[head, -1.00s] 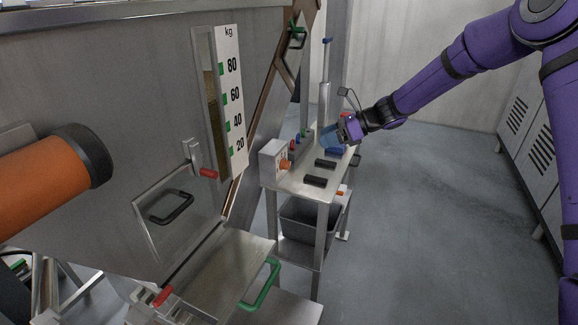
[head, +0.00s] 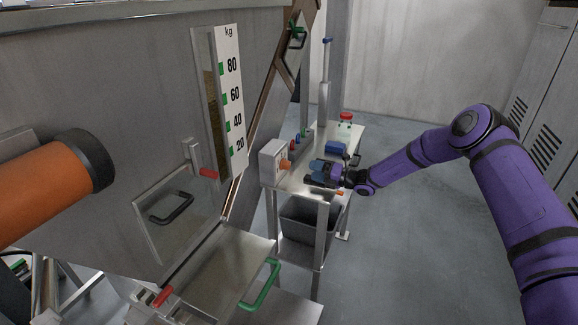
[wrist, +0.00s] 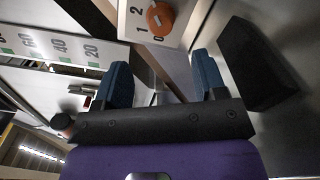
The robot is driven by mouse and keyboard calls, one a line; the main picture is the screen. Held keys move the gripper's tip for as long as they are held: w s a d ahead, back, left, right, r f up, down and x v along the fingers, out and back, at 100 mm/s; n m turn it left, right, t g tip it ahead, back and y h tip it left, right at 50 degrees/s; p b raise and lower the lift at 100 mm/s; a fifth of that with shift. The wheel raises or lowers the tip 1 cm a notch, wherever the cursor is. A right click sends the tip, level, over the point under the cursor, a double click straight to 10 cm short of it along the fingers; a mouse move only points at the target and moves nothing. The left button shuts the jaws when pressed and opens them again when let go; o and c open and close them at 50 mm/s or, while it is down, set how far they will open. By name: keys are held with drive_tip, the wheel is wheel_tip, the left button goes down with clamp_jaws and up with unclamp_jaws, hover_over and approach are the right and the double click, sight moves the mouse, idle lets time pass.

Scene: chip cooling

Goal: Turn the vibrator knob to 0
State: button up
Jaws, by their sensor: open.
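The orange vibrator knob (head: 285,165) sits on the face of a white control box (head: 269,161) on the metal side table. In the wrist view the knob (wrist: 161,20) is at the top, beside the printed digits 0, 1 and 2 on the panel (wrist: 136,24). I cannot tell surely which digit it points at. My gripper (head: 312,172) is to the right of the knob and apart from it. In the wrist view its two blue fingers (wrist: 163,80) are spread and empty, with the knob beyond their tips.
The metal table (head: 297,184) holds a blue block (head: 336,147) and a red-topped item (head: 346,118). A black block (wrist: 258,65) lies close to one finger in the wrist view. A grey bin (head: 306,222) stands below. The floor at right is clear.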

sight(290, 165)
drive_tip(key=x, duration=1)
drive_tip(key=shift+w+a+f, duration=0.1)
drive_tip(key=shift+w+a, duration=0.05)
drive_tip(key=shift+a, duration=0.2)
drive_tip(key=c, duration=0.9)
